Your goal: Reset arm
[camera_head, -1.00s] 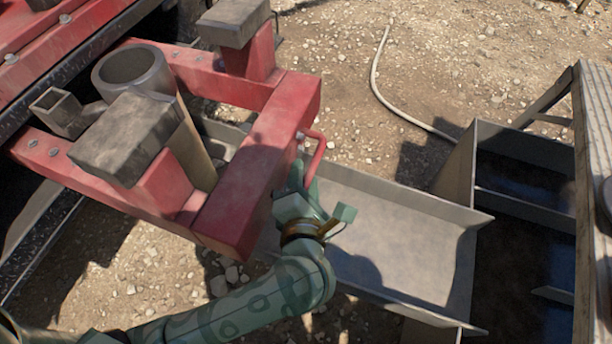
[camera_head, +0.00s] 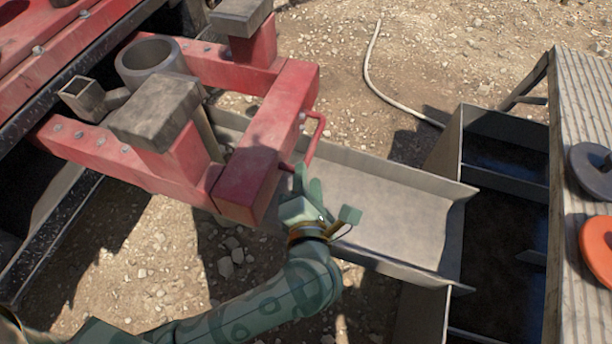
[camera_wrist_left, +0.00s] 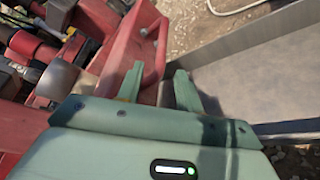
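My left arm is green and comes in from the lower left of the head view. Its left gripper (camera_head: 308,184) is beside the lower end of a red bar handle (camera_head: 318,135) on the red frame (camera_head: 262,150). In the left wrist view the two green fingers of this gripper (camera_wrist_left: 158,88) stand apart, with the red frame beyond the gap and nothing seen held between them. I cannot tell whether a finger touches the handle. My right gripper is in neither view.
A grey metal trough (camera_head: 385,215) runs under the gripper to a dark tank (camera_head: 500,220). A ribbed plank (camera_head: 570,110) at the right bears a dark disc (camera_head: 588,168) and an orange disc (camera_head: 598,245). A pale hose (camera_head: 378,82) lies on open gravel.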

